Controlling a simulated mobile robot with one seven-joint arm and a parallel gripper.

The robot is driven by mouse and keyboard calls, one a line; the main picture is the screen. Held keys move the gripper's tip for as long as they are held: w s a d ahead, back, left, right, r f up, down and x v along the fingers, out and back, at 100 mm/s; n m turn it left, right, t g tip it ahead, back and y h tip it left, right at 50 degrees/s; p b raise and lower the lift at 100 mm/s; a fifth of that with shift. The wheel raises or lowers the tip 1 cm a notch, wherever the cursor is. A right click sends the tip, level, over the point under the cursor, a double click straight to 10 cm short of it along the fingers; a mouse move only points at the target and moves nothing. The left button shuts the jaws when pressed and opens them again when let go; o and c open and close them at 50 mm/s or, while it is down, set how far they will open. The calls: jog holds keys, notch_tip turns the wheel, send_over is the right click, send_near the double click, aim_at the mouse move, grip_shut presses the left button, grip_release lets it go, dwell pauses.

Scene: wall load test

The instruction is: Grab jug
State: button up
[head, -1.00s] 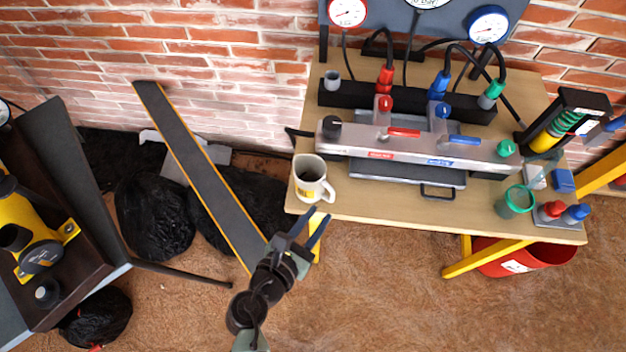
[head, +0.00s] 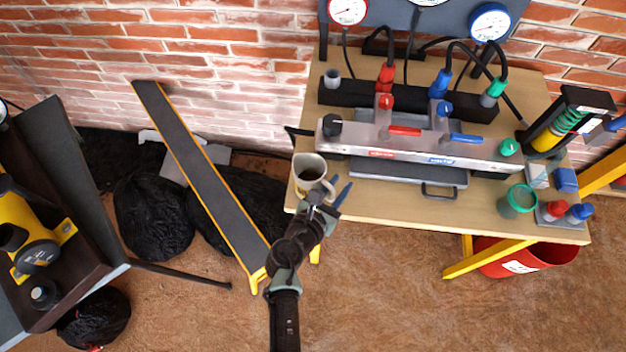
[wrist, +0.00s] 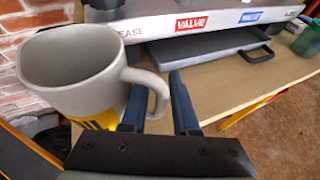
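The jug (head: 307,168) is a pale grey cup shape with a handle and a yellow patch. It stands upright at the left front corner of the wooden table. In the wrist view the jug (wrist: 75,75) is close on the left, its handle pointing right. My gripper (head: 334,188) is at the jug's handle side, over the table's front edge. In the wrist view my open gripper (wrist: 156,105) has its two dark blue fingers apart, with the handle's outer part between them. The left finger appears at the handle's opening. I cannot tell whether either finger touches.
The table (head: 400,205) bears a grey valve panel (head: 420,145) behind the jug. A green cup (head: 516,201) and red and blue items stand at the right. A dark sloping plank (head: 200,170) and black bags lie left. The table front right of the jug is clear.

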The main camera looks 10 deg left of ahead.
grip_shut()
dwell(1.4)
